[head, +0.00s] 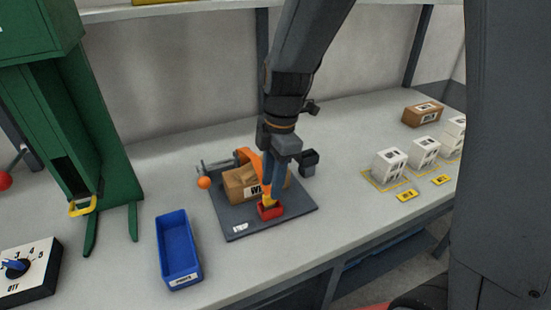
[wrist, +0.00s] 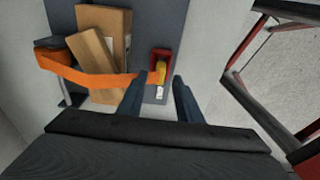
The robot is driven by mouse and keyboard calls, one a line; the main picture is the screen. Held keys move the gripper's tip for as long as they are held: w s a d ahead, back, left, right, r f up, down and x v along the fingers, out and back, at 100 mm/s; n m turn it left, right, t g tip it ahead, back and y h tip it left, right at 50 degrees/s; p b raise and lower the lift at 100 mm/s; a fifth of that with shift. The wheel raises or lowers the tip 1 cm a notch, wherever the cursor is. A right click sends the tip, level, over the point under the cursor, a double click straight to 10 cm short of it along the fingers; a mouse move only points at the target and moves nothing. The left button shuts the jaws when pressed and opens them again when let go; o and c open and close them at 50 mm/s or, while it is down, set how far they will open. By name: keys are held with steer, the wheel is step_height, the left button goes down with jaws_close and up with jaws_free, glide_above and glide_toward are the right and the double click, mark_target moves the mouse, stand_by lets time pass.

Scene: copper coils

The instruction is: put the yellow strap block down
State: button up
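The yellow strap block (head: 268,201) sits in a small red holder (head: 271,212) at the front of a dark grey board. In the wrist view the block (wrist: 161,73) lies inside the red holder (wrist: 160,56), in line with the gap between my fingers. My gripper (wrist: 162,78) is open, with room on both sides of the block and no visible finger contact. An orange strap (wrist: 85,77) runs across a cardboard box (wrist: 107,22) toward my left finger. My gripper hides part of the box in the head view; I cannot tell whether the strap joins the block.
The dark board (head: 240,222) lies on the grey bench. A blue bin (head: 180,250) stands to its left, with a green press (head: 95,140) beyond. A small black cup (head: 309,162) is close behind my gripper. White boxes (head: 389,168) stand at the right.

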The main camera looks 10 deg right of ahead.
step_height(320, 180, up, 8)
steer(key=b, duration=0.1)
steer(key=s+d+f+m, duration=0.4)
steer(key=d+f+m, duration=0.1)
steer(key=m, duration=0.5)
steer(key=s+d+f+m+t+h, duration=0.1)
steer(key=s+d+f+m, duration=0.2)
steer(key=m, duration=0.8)
steer(key=shift+s+d+f, duration=0.35)
steer(key=shift+d+f, duration=0.65)
steer(key=shift+d, duration=1.25)
